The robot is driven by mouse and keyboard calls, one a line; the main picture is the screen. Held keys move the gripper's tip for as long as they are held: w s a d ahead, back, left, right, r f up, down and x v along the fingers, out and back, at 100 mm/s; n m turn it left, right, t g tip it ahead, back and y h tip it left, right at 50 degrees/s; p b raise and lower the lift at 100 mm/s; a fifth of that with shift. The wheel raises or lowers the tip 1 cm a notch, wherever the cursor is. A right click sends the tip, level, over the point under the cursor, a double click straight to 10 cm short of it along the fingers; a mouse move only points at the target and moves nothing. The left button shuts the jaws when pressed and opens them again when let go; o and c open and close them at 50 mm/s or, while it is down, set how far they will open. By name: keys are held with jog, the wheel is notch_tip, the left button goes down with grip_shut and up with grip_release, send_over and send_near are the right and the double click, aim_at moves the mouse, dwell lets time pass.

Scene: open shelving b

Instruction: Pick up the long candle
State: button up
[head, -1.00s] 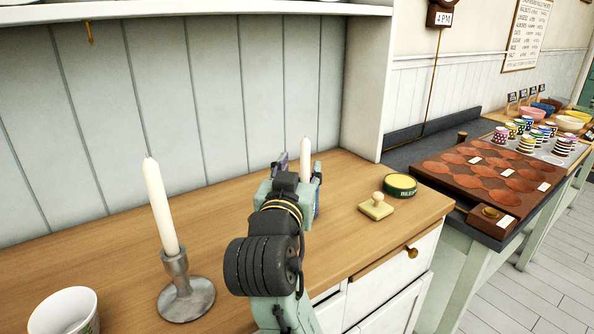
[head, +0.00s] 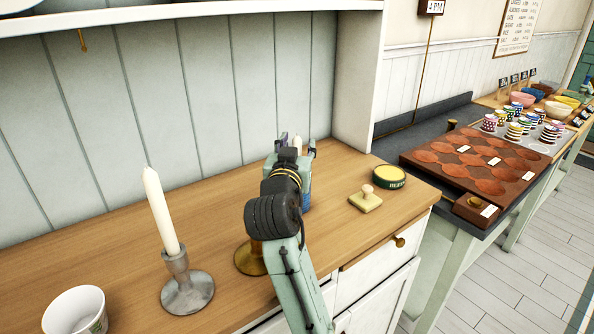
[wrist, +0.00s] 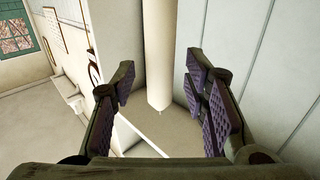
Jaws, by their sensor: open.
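A white candle (head: 297,143) shows only its top between the fingers of my gripper (head: 297,147) in the head view; my arm hides the rest. In the wrist view this candle (wrist: 158,55) runs down from the top edge to its wick, between the open fingers (wrist: 160,85), with gaps on both sides. A brass base (head: 250,259) shows partly behind my arm, apparently its holder. Another tall white candle (head: 161,211) stands upright in a grey metal holder (head: 187,290) to the left. I cannot tell which candle is longer.
A white cup (head: 75,311) stands at the front left of the wooden counter (head: 120,250). A small block with a knob (head: 366,200) and a green-and-yellow tin (head: 389,177) lie right of my gripper. A panelled wall (head: 200,100) rises behind, with a shelf (head: 220,8) above.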

grip_shut()
dwell(0.4)
